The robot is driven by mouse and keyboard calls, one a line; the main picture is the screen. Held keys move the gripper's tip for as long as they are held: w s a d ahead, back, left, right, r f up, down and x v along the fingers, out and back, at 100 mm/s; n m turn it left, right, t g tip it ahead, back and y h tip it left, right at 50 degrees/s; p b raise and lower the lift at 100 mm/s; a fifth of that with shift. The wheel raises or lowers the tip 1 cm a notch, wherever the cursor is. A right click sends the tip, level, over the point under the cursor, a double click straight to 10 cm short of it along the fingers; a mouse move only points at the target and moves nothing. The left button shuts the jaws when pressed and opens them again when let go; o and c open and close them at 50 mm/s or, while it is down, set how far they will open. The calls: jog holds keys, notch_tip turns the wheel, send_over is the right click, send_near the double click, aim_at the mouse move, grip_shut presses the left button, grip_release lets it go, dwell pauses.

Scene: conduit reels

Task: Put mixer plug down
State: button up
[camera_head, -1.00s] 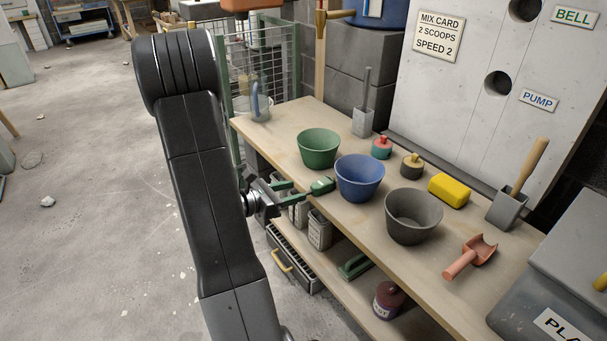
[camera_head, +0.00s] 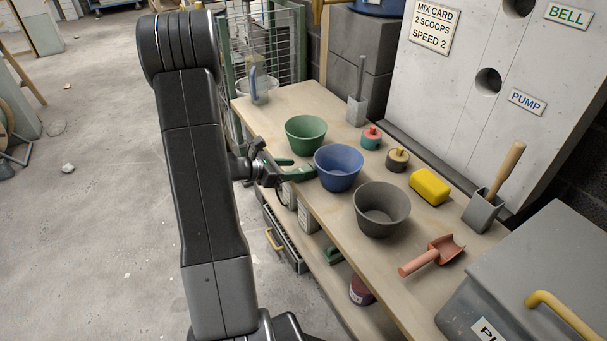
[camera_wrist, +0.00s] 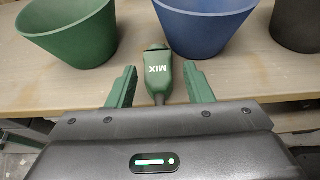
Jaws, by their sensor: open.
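The mixer plug (camera_wrist: 157,72) is a dark green plug marked MIX in white. In the wrist view it is at the bench's (camera_wrist: 235,78) front edge, between the green bowl (camera_wrist: 68,30) and the blue bowl (camera_wrist: 205,25), with its cable running down toward my gripper. My gripper (camera_wrist: 158,79) is open, with one green finger on each side of the plug and a visible gap at both. In the head view my gripper (camera_head: 304,167) is at the bench's front edge beside the blue bowl (camera_head: 338,168); the plug is hard to separate from the fingers there.
The green bowl (camera_head: 306,135) and grey bowl (camera_head: 381,210) stand near the blue one. A yellow block (camera_head: 430,187), red scoop (camera_head: 434,254) and two round plugs, red (camera_head: 371,138) and yellow-topped (camera_head: 397,159), lie on the bench. A grey bin (camera_head: 530,275) is at right.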

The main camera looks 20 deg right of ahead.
aim_at(304, 169)
jog(key=x, duration=0.2)
jog(key=f+b+x, duration=0.1)
jog(key=x, duration=0.2)
jog(key=shift+w+d+f, duration=0.1)
jog(key=shift+w, duration=0.1)
jog(key=c, duration=0.8)
jog(key=shift+c, duration=0.2)
